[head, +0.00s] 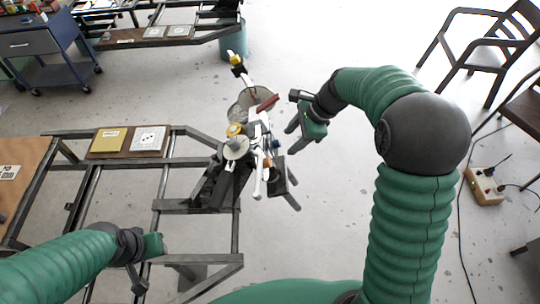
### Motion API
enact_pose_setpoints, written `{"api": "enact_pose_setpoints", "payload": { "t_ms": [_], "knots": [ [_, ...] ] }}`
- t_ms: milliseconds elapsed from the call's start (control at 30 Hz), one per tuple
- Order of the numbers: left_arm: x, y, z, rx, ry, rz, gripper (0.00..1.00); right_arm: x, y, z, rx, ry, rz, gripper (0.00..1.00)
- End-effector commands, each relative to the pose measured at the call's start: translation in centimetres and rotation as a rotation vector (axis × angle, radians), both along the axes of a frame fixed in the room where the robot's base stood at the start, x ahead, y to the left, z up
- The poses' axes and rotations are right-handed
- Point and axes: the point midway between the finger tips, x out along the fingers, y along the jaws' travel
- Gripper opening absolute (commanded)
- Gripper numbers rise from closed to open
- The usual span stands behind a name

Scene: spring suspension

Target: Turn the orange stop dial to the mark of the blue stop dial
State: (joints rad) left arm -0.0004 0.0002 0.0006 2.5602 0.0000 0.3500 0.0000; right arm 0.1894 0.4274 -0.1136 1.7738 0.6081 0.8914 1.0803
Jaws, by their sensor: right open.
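The spring suspension assembly (240,150) stands at the end of a metal frame in the middle of the head view. A small yellow-orange round part (235,129) on it may be the orange stop dial; its marks are too small to read. A grey disc (235,148) sits just below it. I cannot make out the blue stop dial. My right gripper (290,140) is open and empty, to the right of the assembly and apart from it. My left gripper (143,265) is at lower left, well away from the assembly; its fingers do not show clearly.
The metal frame (200,162) carries a brown board (104,155) with a yellow and a white plate. A blue cart (45,50) stands at upper left. Dark chairs (490,50) and a socket box (484,186) are at right. The floor between is clear.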

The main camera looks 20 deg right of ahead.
Motion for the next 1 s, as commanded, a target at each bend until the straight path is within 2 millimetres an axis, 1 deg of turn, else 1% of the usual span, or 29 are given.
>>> {"api": "enact_pose_setpoints", "payload": {
  "t_ms": [33,100,300,400,500,633,900,1000],
  "knots": [
    [0.0,0.0,-0.1,0.000,0.000,0.000,0.36,0.2,0.8,-1.3,0.000,0.006,0.005,0.52],
    [0.0,0.0,-0.1,0.000,0.000,0.000,0.36,0.7,1.7,-3.1,-0.003,0.007,0.007,0.52],
    [0.0,0.0,-0.1,0.000,0.000,0.001,0.36,2.3,3.6,-8.0,-0.006,0.007,0.008,0.52],
    [0.0,0.0,-0.2,0.000,0.000,0.001,0.36,2.8,4.4,-10.1,-0.006,0.007,0.009,0.52],
    [0.0,0.0,-0.2,0.000,0.000,0.001,0.36,3.1,5.0,-11.6,-0.007,0.004,0.008,0.52],
    [0.0,0.0,-0.1,0.000,-0.001,0.001,0.36,3.4,5.3,-12.5,-0.007,0.001,0.007,0.52],
    [0.0,0.0,-0.2,0.000,-0.001,0.001,0.36,3.5,5.4,-12.7,-0.008,0.001,0.008,0.52],
    [0.0,0.0,-0.2,0.000,-0.001,0.001,0.36,3.5,5.4,-12.7,-0.008,0.001,0.008,0.39]
  ]
}}
